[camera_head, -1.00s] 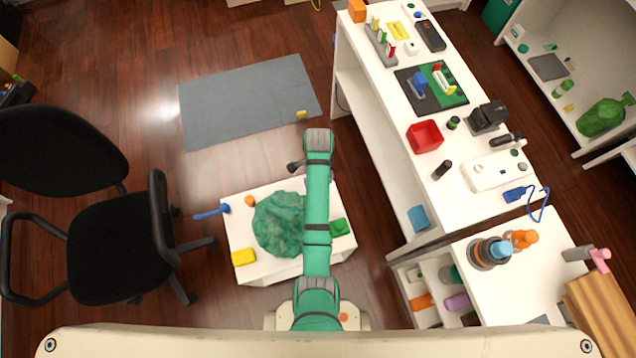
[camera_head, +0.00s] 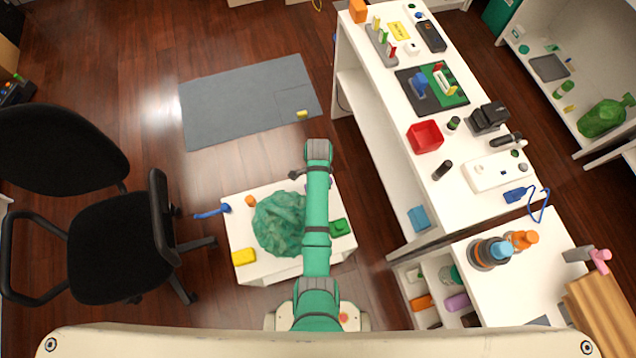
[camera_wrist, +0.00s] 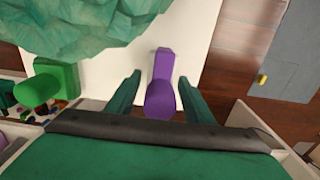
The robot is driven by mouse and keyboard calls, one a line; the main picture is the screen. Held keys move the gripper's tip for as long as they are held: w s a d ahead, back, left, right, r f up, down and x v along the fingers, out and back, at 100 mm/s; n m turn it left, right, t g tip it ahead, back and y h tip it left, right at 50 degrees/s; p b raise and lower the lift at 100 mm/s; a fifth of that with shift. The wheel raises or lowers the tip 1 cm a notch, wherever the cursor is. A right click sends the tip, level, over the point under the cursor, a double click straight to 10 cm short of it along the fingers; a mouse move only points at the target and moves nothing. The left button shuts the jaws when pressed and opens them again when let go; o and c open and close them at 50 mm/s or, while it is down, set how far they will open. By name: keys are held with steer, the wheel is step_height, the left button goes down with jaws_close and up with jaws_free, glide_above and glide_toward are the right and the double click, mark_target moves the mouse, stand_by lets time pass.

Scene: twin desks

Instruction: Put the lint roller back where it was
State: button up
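A purple object (camera_wrist: 161,98) with a narrow end and a thicker rounded end lies over the white low table (camera_wrist: 105,75) in the wrist view. It looks like the lint roller, but I cannot be sure. My gripper (camera_wrist: 160,78) is open, with one finger on each side of the purple object and a gap visible on both sides. In the head view my arm reaches over the low table (camera_head: 246,273) and largely hides the purple object and the gripper.
A black chair (camera_head: 118,245) stands left. A long white desk (camera_head: 400,153) with several items stands right.

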steer(key=shift+d+r, duration=0.1)
step_height(320, 180, up, 11)
steer(key=shift+w+f, duration=0.15)
steer(key=shift+r, duration=0.7)
steer(key=shift+s, duration=0.2)
steer(key=shift+w, duration=0.1)
